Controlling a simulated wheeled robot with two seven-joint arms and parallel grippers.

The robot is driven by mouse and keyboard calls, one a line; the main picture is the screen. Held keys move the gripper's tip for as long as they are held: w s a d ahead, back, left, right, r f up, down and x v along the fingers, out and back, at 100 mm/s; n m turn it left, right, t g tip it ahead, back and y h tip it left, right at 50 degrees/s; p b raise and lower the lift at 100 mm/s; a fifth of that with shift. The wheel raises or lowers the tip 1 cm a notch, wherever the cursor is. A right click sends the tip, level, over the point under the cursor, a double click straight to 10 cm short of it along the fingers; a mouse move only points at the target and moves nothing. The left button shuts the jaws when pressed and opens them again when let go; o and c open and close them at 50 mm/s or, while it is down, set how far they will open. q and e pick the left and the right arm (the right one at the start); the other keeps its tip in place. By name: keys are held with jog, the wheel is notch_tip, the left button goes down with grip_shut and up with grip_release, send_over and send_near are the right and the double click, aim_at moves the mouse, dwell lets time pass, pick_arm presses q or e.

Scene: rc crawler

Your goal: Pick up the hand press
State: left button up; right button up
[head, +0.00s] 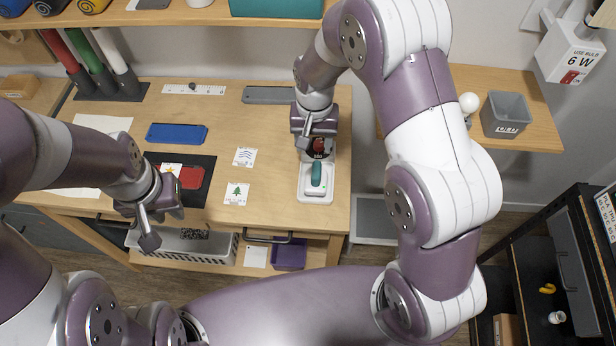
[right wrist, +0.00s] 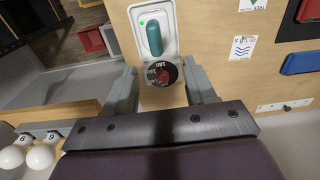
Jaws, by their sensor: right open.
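What looks like the hand press is a small white unit with a rounded teal handle (head: 317,175), on a white base plate (head: 316,199) at the right end of the workbench. In the right wrist view the teal handle (right wrist: 155,38) is at the top, with a green dot beside it.
On the workbench are a blue case (head: 176,134), a red case (head: 193,178), a grey bar (head: 268,95), a white ruler and picture cards. A shelf with a grey bin (head: 505,114) is to the right. The bench area just left of the press is mostly clear.

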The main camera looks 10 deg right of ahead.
aim_at(317, 169)
jog(key=f, duration=0.2)
jog(key=f+p, duration=0.1)
jog(key=f, duration=0.4)
jog(key=shift+w+f+p, duration=0.1)
jog(key=shift+w+p, duration=0.2)
jog(key=f, duration=0.1)
jog(key=f+p, duration=0.1)
jog(key=s+d+f+p, duration=0.1)
jog(key=shift+f, duration=0.15)
notch_tip(317, 169, down, 2)
jog(key=shift+w+f, duration=0.1)
jog(key=shift+w, duration=0.05)
jog(key=shift+w+a+f, duration=0.1)
grip_shut()
pick_arm(q)
jog(key=r, duration=0.2)
jog(key=w+r, duration=0.1)
jog(key=r, duration=0.1)
